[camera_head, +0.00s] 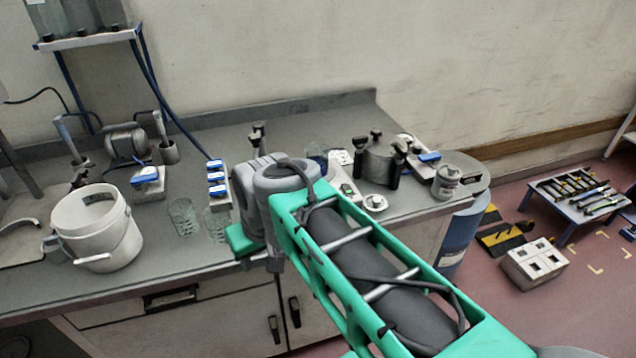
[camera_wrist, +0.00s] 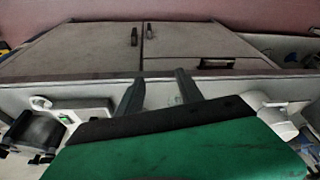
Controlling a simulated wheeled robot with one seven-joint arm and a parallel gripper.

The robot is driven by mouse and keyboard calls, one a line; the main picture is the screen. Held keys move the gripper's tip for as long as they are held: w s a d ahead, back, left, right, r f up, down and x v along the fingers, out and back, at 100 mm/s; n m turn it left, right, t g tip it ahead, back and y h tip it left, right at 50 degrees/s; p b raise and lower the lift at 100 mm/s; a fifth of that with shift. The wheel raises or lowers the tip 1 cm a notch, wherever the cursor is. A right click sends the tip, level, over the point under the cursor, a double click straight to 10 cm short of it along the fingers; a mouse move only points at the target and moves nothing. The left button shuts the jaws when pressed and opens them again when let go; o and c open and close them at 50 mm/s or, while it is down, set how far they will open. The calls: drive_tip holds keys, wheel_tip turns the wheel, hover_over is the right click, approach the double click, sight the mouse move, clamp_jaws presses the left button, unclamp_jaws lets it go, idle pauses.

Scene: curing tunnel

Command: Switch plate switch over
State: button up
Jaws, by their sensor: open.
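A pale plate unit (camera_head: 340,165) stands on the grey bench right of my arm, beside a dark pot with black handles (camera_head: 380,163). A small green switch (camera_head: 347,188) shows on its near end; I cannot tell which way it is set. In the wrist view a pale unit (camera_wrist: 92,106) with a small green part (camera_wrist: 65,119) lies at the left, apart from my fingers. My gripper (camera_wrist: 160,88) is open and empty, its two dark fingers pointing toward the bench front. In the head view my arm hides the fingers.
A white bucket (camera_head: 97,232), clear glasses (camera_head: 184,215) and a block with blue switches (camera_head: 217,180) stand left of my arm. A lidded grey jar (camera_head: 446,181) stands at the right end. Cabinet doors (camera_wrist: 85,48) lie below the bench edge.

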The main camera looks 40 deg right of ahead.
drive_tip(key=w+d+m+b, duration=0.2)
drive_tip(key=w+d+b, duration=0.4)
drive_tip(key=w+d, duration=0.45)
drive_tip(key=h+b, duration=0.1)
drive_tip(key=b, duration=0.4)
approach(348, 188)
drive_tip(key=shift+s+a+f+m+t, duration=0.2)
drive_tip(key=shift+s+a+m+t, duration=0.1)
drive_tip(key=shift+s+a+m, duration=0.1)
drive_tip(key=shift+w+d+f, duration=0.1)
drive_tip(key=shift+d+f, duration=0.1)
drive_tip(key=b+x, duration=0.2)
drive_tip(key=x, duration=0.4)
drive_tip(key=shift+w+d+f, duration=0.1)
drive_tip(key=shift+w+f, duration=0.1)
drive_tip(key=shift+f, duration=0.1)
drive_tip(key=shift+c, duration=0.5)
clamp_jaws()
